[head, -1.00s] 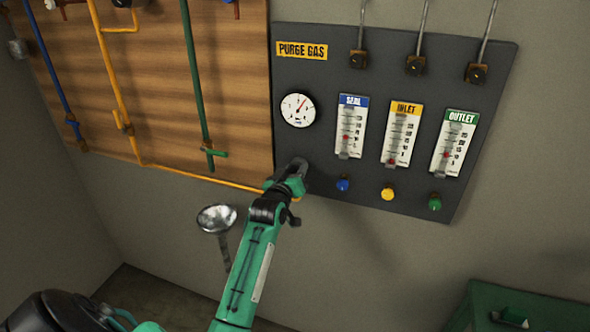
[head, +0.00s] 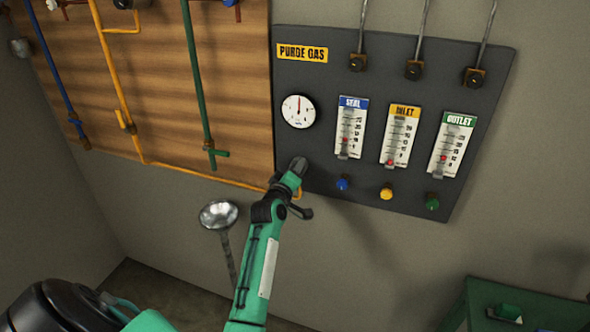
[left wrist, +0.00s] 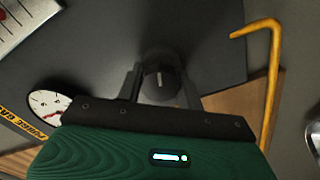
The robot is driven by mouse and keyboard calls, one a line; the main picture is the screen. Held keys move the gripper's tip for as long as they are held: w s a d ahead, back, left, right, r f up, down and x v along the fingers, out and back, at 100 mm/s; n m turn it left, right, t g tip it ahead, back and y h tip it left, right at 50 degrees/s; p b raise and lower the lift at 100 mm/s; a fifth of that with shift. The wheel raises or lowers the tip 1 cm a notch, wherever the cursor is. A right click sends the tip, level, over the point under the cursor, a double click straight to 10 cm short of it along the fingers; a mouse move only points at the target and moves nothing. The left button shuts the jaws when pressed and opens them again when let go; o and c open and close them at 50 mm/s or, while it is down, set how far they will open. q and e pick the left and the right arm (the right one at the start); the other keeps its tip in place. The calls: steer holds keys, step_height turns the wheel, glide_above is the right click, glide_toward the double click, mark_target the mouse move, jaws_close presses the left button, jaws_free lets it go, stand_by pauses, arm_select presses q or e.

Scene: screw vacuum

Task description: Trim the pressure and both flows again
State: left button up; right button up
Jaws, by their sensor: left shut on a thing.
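The dark purge gas panel (head: 330,120) hangs on the wall. Its round pressure gauge (head: 298,111) has the needle pointing about straight up. The seal flow tube (head: 350,128), inlet flow tube (head: 400,135) and outlet flow tube (head: 452,144) show red floats low in their scales. Below them are a blue knob (head: 342,184), a yellow knob (head: 386,193) and a green knob (head: 432,202). My left gripper (head: 297,168) is shut on a black knob (left wrist: 158,79) below the gauge, which the gripper hides in the head view. My right gripper is out of view.
A wooden board (head: 160,90) with coloured pipes is left of the panel. A yellow pipe (head: 210,176) runs close to my left gripper. A round metal dish (head: 218,214) stands lower left. A green box (head: 500,305) is at lower right.

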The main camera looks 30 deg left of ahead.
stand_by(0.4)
arm_select(q)
steer(key=o, duration=1)
steer(key=shift+s+d+f, duration=0.1)
steer(key=shift+s+f, duration=0.05)
steer(key=shift+s, duration=0.35)
steer(key=b+v, duration=0.4)
steer(key=v, duration=0.8)
steer(key=shift+s, duration=0.4)
